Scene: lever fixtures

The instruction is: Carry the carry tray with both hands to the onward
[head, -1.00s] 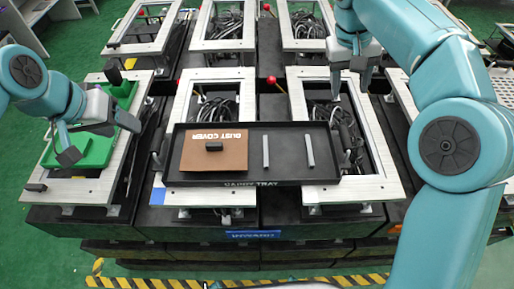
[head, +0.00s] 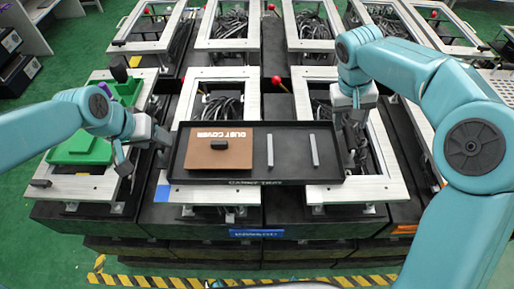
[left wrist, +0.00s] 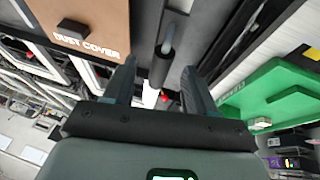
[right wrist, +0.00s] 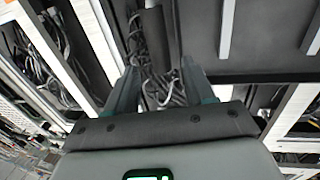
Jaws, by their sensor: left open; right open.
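The black carry tray (head: 258,180) rests across two light metal frames in the head view, with a brown dust cover (head: 218,155) and two grey bars lying in it. My left gripper (head: 143,152) is open at the tray's left end. In the left wrist view its fingers (left wrist: 159,66) stand on either side of the dark left handle (left wrist: 161,68). My right gripper (head: 352,133) is open at the right end, partly hiding that handle. In the right wrist view its fingers (right wrist: 158,75) stand either side of the dark right handle (right wrist: 155,38). Contact cannot be told.
A green fixture (head: 85,150) stands on the frame at the left. Red-knobbed levers (head: 276,80) stand behind the tray, and more frames with cables lie beyond. A blue label (head: 257,233) is on the front edge; its word is hard to read. Striped floor tape (head: 230,281) runs in front.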

